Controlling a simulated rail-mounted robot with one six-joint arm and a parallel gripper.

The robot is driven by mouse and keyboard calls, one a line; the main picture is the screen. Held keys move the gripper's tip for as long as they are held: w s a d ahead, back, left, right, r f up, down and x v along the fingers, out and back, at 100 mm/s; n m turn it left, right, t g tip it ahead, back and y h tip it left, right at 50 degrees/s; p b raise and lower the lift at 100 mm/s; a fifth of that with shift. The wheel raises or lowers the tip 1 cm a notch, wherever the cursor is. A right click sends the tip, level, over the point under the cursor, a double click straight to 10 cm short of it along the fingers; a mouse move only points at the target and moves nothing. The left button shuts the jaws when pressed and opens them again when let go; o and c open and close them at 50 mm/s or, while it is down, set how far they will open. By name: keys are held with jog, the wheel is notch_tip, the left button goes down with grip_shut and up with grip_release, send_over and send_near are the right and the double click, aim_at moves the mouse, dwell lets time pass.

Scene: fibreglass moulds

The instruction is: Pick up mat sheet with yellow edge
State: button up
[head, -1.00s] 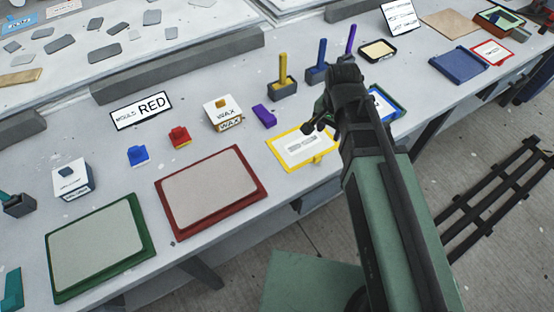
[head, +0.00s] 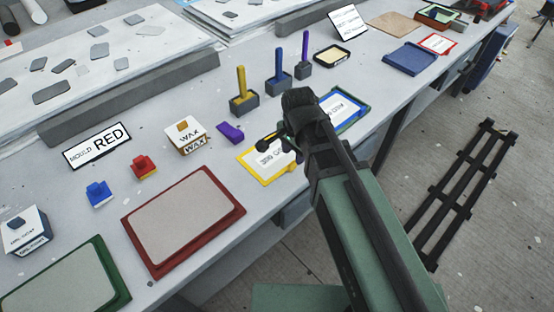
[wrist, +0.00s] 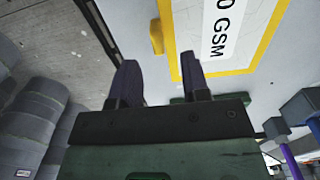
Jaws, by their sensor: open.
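The mat sheet with a yellow edge (head: 252,167) lies flat on the grey bench, with printed white in its middle. My gripper (head: 268,142) is over it in the head view, and my arm hides its right part. In the wrist view, the sheet's yellow border (wrist: 262,55) and white label reading "0 GSM" show at upper right. A yellow tab (wrist: 156,37) on its edge appears beyond the gap between the two dark fingers of my gripper (wrist: 160,75). The fingers are apart with nothing between them. Their height above the sheet is hard to tell.
A blue-edged sheet (head: 352,117) lies just right of my gripper. A purple block (head: 230,133), wax box (head: 187,136) and yellow-handled tool in a holder (head: 243,100) stand nearby. A red mould (head: 150,259) lies nearer. The bench's front edge is close to the yellow-edged sheet.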

notch_tip(320, 180, down, 5)
jog(key=b, duration=0.4)
jog(key=shift+s, duration=0.1)
jog(key=shift+r, duration=0.2)
grip_shut()
jog(key=shift+r, duration=0.1)
notch_tip(320, 180, up, 20)
jog(key=p, duration=2)
